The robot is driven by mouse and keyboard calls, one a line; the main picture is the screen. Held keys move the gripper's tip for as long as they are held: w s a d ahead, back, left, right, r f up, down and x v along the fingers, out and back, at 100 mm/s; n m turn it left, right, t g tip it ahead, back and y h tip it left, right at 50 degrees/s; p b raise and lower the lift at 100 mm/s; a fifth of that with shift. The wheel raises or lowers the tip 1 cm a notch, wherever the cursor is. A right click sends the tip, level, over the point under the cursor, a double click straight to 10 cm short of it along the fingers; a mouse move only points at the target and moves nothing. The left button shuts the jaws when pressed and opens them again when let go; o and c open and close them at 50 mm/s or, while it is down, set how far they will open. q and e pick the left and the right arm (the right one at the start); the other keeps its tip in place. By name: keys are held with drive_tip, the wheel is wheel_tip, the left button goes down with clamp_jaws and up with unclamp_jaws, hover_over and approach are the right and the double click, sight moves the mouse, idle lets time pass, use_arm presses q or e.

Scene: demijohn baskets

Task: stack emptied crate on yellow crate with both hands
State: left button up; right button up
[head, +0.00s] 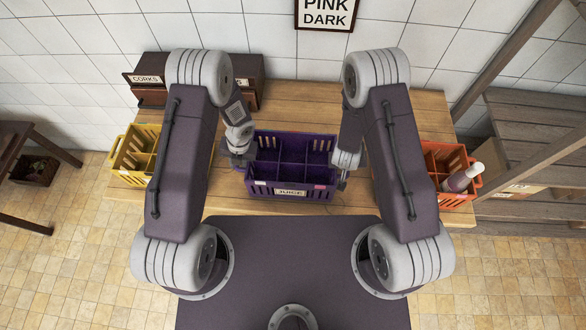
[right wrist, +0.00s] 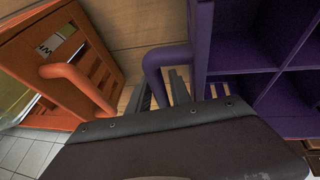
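The purple crate (head: 291,193), labelled JUICE, is upright at the middle of the wooden table, and its compartments look empty. The yellow crate (head: 128,178) stands at the table's left end, partly hidden behind my left arm. My left gripper (head: 239,158) is at the purple crate's left end; its fingers are too hidden to tell if they grip. My right gripper (head: 343,182) is at the crate's right end. In the right wrist view its fingers (right wrist: 161,92) are closed about the purple handle (right wrist: 156,62), one on each side.
An orange crate (head: 432,191) with a bottle (head: 461,179) stands at the table's right end; it also shows in the right wrist view (right wrist: 50,105). Dark boxes labelled CORKS (head: 147,79) stand at the back left. Bare table (head: 296,98) lies behind the purple crate.

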use_arm(q)
drive_tip(key=shift+a+f, duration=0.15)
drive_tip(key=shift+f, duration=0.2)
use_arm(e)
drive_tip(key=shift+w+f, duration=0.15)
drive_tip(key=shift+f, duration=0.2)
use_arm(q)
drive_tip(key=shift+c, duration=0.4)
use_arm(e)
drive_tip(key=shift+c, duration=0.4)
use_arm(q)
clamp_jaws()
use_arm(e)
clamp_jaws()
